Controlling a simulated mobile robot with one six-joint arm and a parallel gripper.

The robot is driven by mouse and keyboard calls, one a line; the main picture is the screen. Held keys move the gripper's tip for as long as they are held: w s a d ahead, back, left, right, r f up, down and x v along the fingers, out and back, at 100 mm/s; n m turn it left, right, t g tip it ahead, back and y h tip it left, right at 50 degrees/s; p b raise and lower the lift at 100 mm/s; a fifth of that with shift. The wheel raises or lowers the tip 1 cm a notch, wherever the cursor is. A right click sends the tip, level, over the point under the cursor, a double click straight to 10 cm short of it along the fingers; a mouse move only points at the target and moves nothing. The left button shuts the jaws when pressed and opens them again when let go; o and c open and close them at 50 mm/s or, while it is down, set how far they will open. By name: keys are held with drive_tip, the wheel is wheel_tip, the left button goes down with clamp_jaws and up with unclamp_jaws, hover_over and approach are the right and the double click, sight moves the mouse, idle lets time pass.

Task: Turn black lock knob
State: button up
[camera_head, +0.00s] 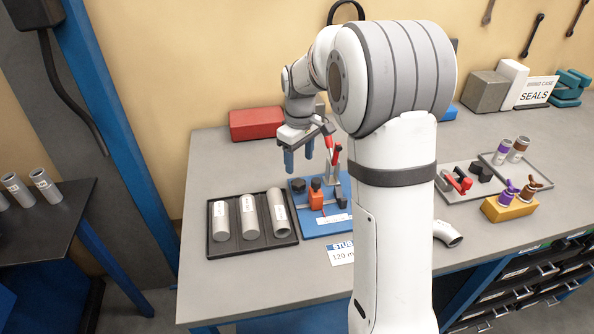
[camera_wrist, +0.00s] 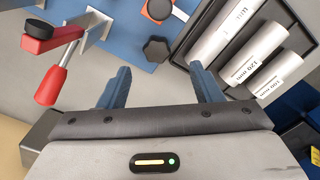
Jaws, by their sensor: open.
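The black lock knob (camera_head: 298,186) sits at the back left corner of the blue fixture plate (camera_head: 306,229). In the wrist view it is a dark lobed knob (camera_wrist: 156,49) just beyond and between the fingertips, with the blue plate (camera_wrist: 115,42) around it. My gripper (camera_head: 299,164) hangs fingers-down over the back of the plate, above the knob and apart from it. In the wrist view my two blue fingers (camera_wrist: 160,72) are spread wide with nothing between them.
A red-handled clamp (camera_wrist: 50,82) with a black pad stands beside the fingers. An orange block (camera_head: 316,197) is mounted on the plate. A black tray (camera_head: 250,249) with three grey tubes lies left of the plate. A red box (camera_head: 256,124) stands behind.

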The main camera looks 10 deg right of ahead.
sight(299, 182)
drive_tip(key=shift+w+f, duration=0.55)
drive_tip(key=shift+f, duration=0.05)
wheel_tip(299, 182, down, 7)
drive_tip(key=shift+f+p, duration=0.15)
drive_tip(key=shift+p, duration=0.25)
